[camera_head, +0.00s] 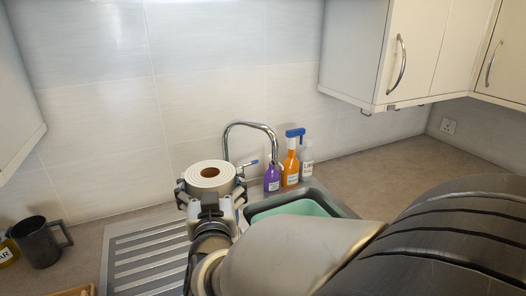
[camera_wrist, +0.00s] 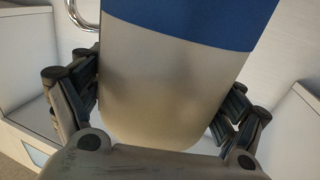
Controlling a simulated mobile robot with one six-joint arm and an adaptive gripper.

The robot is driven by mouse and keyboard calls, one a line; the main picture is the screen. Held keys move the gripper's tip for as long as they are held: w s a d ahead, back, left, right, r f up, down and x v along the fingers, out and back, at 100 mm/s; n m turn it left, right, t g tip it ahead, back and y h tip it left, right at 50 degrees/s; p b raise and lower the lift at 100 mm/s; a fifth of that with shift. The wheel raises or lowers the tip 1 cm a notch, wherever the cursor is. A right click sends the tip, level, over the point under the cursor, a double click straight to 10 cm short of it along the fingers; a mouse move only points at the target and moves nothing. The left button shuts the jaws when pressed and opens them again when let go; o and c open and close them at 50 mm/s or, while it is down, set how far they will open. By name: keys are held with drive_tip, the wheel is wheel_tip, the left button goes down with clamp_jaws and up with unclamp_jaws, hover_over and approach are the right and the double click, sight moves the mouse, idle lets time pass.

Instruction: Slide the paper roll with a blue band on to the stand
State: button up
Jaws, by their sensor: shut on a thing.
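The paper roll (camera_head: 211,175) is upright in my gripper (camera_head: 210,190), above the drainer side of the sink. Its white top and brown core opening show in the head view. In the wrist view the roll (camera_wrist: 170,85) fills the middle, with its blue band (camera_wrist: 200,18) at the upper edge. The fingers of my gripper (camera_wrist: 158,112) are on both sides of the roll, shut on it. I cannot make out the stand in either view.
A sink with a green basin (camera_head: 290,208) and ribbed drainer (camera_head: 150,252) lies below. Behind are a chrome tap (camera_head: 252,127), a purple bottle (camera_head: 271,178), an orange spray bottle (camera_head: 291,165) and a clear bottle (camera_head: 307,162). A dark mug (camera_head: 38,243) stands left. Wall cabinets (camera_head: 400,55) overhang right.

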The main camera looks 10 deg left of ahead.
wheel_tip(320, 180, down, 4)
drive_tip(key=b, duration=0.3)
wheel_tip(320, 180, down, 7)
drive_tip(key=b, duration=0.1)
drive_tip(key=shift+r, duration=0.15)
idle(0.3)
idle(1.4)
drive_tip(key=o, duration=1.4)
drive_tip(key=shift+c, duration=0.2)
drive_tip(key=shift+r, duration=0.1)
